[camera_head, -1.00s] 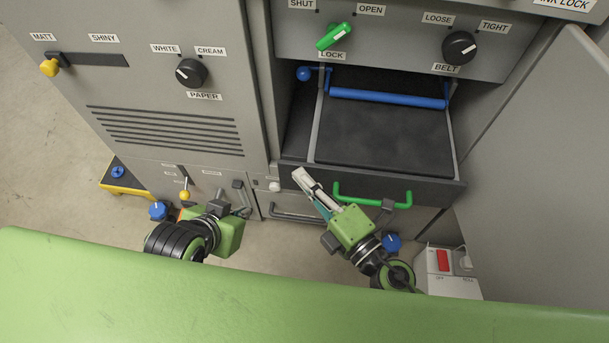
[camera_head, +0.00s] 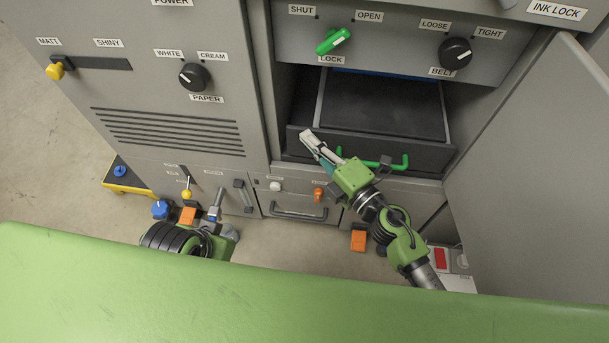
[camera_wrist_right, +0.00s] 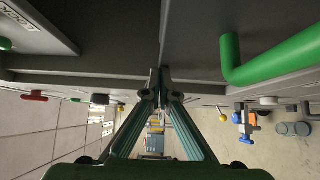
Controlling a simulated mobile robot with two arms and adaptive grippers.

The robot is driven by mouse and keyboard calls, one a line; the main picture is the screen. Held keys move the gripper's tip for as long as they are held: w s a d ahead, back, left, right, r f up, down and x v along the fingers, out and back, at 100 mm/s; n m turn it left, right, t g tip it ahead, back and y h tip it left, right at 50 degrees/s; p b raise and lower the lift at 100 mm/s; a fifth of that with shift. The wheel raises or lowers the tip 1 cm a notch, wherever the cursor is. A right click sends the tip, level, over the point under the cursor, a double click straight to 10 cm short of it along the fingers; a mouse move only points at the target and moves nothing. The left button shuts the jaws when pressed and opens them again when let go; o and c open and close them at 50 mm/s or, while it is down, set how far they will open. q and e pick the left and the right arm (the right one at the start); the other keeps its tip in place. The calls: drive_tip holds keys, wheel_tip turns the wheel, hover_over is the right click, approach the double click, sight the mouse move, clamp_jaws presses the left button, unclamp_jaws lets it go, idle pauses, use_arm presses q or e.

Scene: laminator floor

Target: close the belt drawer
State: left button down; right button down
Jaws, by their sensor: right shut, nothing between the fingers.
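The belt drawer (camera_head: 420,156) is a dark grey tray with a green bar handle (camera_head: 404,161), in the bay under the LOCK and BELT controls. It is partly out, its front jutting a little from the cabinet. My right gripper (camera_head: 306,137) is shut and empty, its tips at the left part of the drawer front. In the right wrist view the shut fingertips (camera_wrist_right: 160,72) are at the edge of the dark front, with the green handle (camera_wrist_right: 275,58) to their right. I cannot tell if they touch.
A green lever (camera_head: 333,40) and a black BELT knob (camera_head: 456,52) are above the bay. An open grey door panel (camera_head: 535,170) stands at the right. Below are a lower drawer handle (camera_head: 298,213) and an orange knob (camera_head: 318,194).

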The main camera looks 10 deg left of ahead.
sight(316, 121)
drive_tip(key=w, duration=0.6)
drive_tip(key=shift+w, duration=0.25)
drive_tip(key=shift+w+d+r, duration=0.15)
drive_tip(key=shift+r, duration=0.05)
use_arm(q)
drive_tip(key=shift+s, duration=0.15)
